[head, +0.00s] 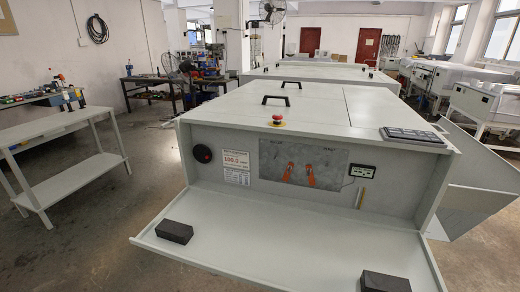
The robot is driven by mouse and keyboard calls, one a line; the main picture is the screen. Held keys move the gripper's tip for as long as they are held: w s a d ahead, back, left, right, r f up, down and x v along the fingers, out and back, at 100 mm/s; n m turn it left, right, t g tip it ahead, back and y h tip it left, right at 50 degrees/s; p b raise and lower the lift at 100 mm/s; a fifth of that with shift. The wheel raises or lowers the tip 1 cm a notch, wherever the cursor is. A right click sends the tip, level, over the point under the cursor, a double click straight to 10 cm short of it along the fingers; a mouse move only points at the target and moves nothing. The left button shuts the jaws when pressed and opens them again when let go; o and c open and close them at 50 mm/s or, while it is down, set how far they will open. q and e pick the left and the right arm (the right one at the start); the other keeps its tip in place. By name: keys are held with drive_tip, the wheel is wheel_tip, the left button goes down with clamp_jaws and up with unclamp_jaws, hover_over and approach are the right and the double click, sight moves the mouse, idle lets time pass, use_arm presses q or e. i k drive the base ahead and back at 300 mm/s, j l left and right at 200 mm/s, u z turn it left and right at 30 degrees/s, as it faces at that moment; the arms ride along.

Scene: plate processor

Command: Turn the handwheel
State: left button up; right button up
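A small black round wheel (202,153), which looks like the handwheel, is mounted on the recessed front panel of the grey plate processor (225,139). It sits at the left end of the panel, left of a white label, and a small reddish mark shows on it. Its fine detail is too small to tell. Neither of my grippers is in view, and nothing touches the wheel.
The lowered front flap (290,235) juts out below the panel. A black block (174,231) lies at its left, another (385,283) at its right. Two orange levers (288,172) (311,176) sit mid-panel. A red button (277,121) tops the machine. A grey table (75,181) stands left.

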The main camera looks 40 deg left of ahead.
sight(202, 154)
drive_tip(key=u, duration=0.4)
drive_tip(key=j+u, duration=0.1)
drive_tip(key=u, duration=1.15)
drive_tip(key=i+j, duration=0.05)
